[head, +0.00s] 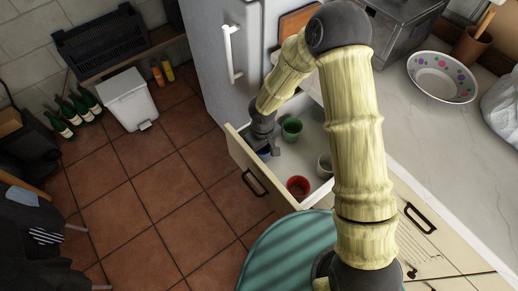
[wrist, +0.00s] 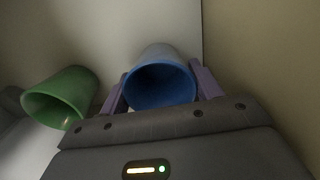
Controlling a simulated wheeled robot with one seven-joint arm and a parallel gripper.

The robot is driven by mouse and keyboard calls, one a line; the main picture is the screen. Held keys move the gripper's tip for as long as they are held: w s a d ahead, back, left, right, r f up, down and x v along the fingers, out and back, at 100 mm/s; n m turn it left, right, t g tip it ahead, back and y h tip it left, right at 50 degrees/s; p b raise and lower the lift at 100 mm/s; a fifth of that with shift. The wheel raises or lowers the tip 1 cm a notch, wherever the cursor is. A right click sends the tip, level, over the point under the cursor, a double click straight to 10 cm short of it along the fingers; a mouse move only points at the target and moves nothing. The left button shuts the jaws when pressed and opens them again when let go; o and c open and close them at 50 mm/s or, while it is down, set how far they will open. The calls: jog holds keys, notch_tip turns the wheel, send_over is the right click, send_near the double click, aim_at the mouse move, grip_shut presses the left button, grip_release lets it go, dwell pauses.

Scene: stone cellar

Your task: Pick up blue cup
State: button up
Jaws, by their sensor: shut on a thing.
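The blue cup (wrist: 160,78) is in the middle of the wrist view, with its open mouth facing the camera. My gripper (wrist: 160,90) has one finger on each side of the cup and is shut on it. In the head view my gripper (head: 265,147) is inside the open drawer (head: 240,150), near its left wall. Only a small blue patch of the cup (head: 264,153) shows there; the gripper hides the rest.
A green cup (head: 292,128) stands in the drawer close to my gripper; it also shows in the wrist view (wrist: 62,97). A red cup (head: 298,187) and a whitish cup (head: 325,165) are in the drawer too. The fridge (head: 215,55) stands just behind the drawer.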

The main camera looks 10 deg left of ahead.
notch_tip(320, 180, up, 18)
jog(key=p, duration=0.2)
dwell(0.7)
jog(key=shift+a, duration=0.15)
